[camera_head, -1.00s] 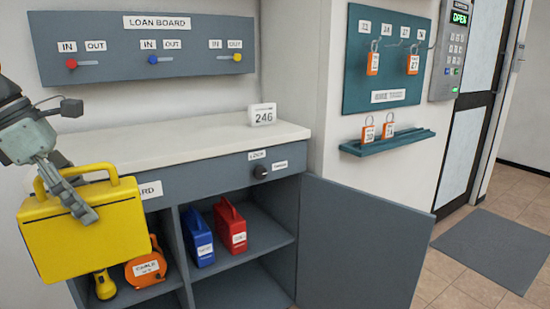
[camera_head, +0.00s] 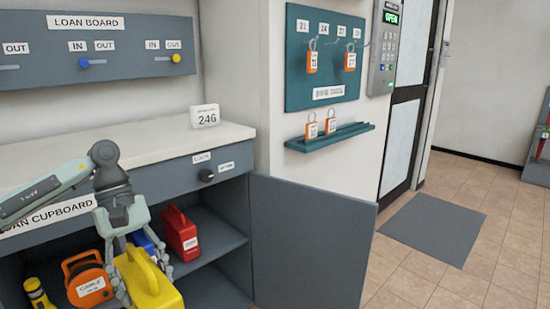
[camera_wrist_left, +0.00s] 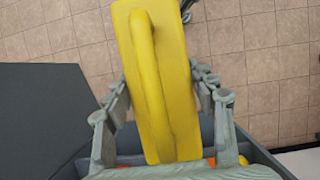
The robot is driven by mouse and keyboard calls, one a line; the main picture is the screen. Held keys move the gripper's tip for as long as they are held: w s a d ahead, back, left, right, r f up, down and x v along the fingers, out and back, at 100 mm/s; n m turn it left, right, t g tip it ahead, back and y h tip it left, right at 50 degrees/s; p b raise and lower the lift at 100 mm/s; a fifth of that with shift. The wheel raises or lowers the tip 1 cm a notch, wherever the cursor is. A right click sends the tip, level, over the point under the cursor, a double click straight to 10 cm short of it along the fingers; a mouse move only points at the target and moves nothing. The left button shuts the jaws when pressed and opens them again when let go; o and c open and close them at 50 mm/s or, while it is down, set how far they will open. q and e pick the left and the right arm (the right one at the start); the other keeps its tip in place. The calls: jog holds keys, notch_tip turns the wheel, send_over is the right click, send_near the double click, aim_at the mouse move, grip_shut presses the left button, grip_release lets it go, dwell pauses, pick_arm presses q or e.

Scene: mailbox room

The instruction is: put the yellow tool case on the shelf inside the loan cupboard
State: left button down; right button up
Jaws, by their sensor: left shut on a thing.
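The yellow tool case (camera_head: 143,284) is held in my left gripper (camera_head: 145,272) in front of the open loan cupboard (camera_head: 60,218). In the left wrist view the yellow tool case (camera_wrist_left: 158,80) stands between the two grey fingers, its handle facing the camera. The cupboard's shelf (camera_head: 215,240) holds a red case (camera_head: 180,235) and a blue case (camera_head: 147,243), the blue one partly hidden by my gripper. The cupboard door (camera_head: 308,245) stands open to the right. My right gripper is not in view.
An orange reel (camera_head: 88,281) and a yellow torch (camera_head: 38,293) sit in the cupboard's left part. A counter sign reading 246 (camera_head: 205,116) stands on top. A teal padlock ledge (camera_head: 330,137) is on the wall. Floor right of the door is clear, with a grey mat (camera_head: 433,228).

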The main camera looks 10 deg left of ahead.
pick_arm(q)
jog(key=w+d+f+m+g+y, duration=0.1)
jog(key=w+d+f+m+y, duration=0.1)
jog(key=d+m, duration=0.8)
jog(key=shift+d+f+m+g+y, duration=0.3)
jog(key=shift+d+f+g+y, duration=0.1)
jog(key=shift+d+f+y, duration=0.4)
jog(key=shift+s+a+f, duration=0.1)
